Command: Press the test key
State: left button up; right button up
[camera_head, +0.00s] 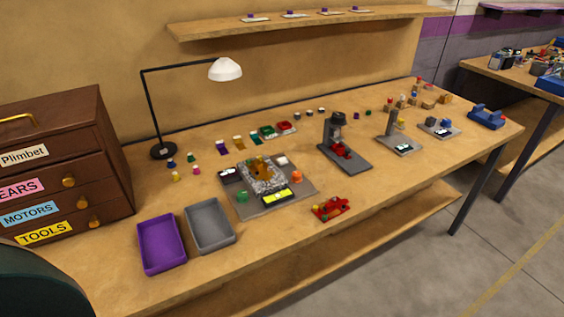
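A grey test plate (299,202) lies on the workbench near the middle. It carries a silver block with a brown-gold part (262,168) on top and a lit yellow-green panel (277,197) at its front edge. On it I also see a green key-like piece (242,196), an orange rounded piece (297,177), a white piece (282,160) and a small dark display (230,174). No readable label shows which one is the test key. Neither of my grippers is in view.
A purple tray (143,259) and a grey tray (217,245) stand to the left of the plate. A red car (331,208) lies to its right front, with a dark press stand (350,158) behind. A desk lamp (148,103) and brown drawers (99,143) stand at left.

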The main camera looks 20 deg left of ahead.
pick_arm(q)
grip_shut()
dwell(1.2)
